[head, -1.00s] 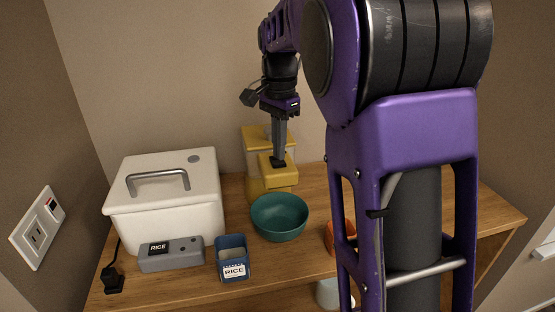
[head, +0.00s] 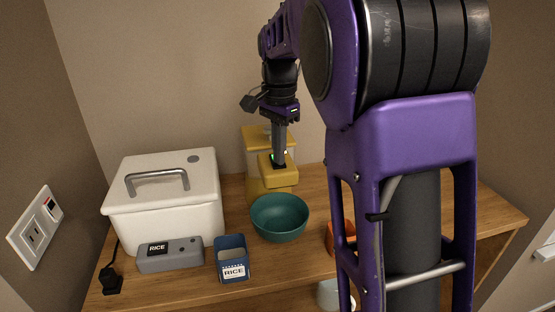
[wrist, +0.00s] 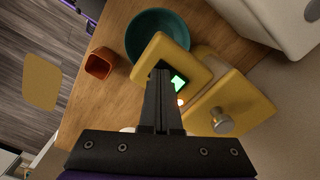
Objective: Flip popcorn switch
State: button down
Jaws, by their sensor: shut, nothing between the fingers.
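The yellow popcorn machine (head: 277,174) stands against the back wall, behind the teal bowl (head: 280,218). In the wrist view the machine (wrist: 150,52) has a dark switch with a green lit face (wrist: 178,83) on top, and a small orange-white glow beside it. My gripper (head: 279,163) points down with its fingers together and empty. Its tips (wrist: 160,75) are at the switch and cover part of it; I cannot tell whether they touch it.
A white cooker (head: 165,195) with a handle stands at the left, behind a grey RICE box (head: 171,256). A blue RICE cup (head: 232,262) is near the front. An orange cup (wrist: 99,65) stands right of the bowl. A wall outlet (head: 37,230) is at the left.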

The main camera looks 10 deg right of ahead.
jog(key=shift+r, duration=0.1)
notch_tip(320, 180, up, 4)
jog(key=p, duration=0.3)
jog(key=shift+r+p, duration=0.25)
jog(key=shift+p, duration=0.15)
notch_tip(320, 180, up, 2)
jog(key=shift+r, duration=0.15)
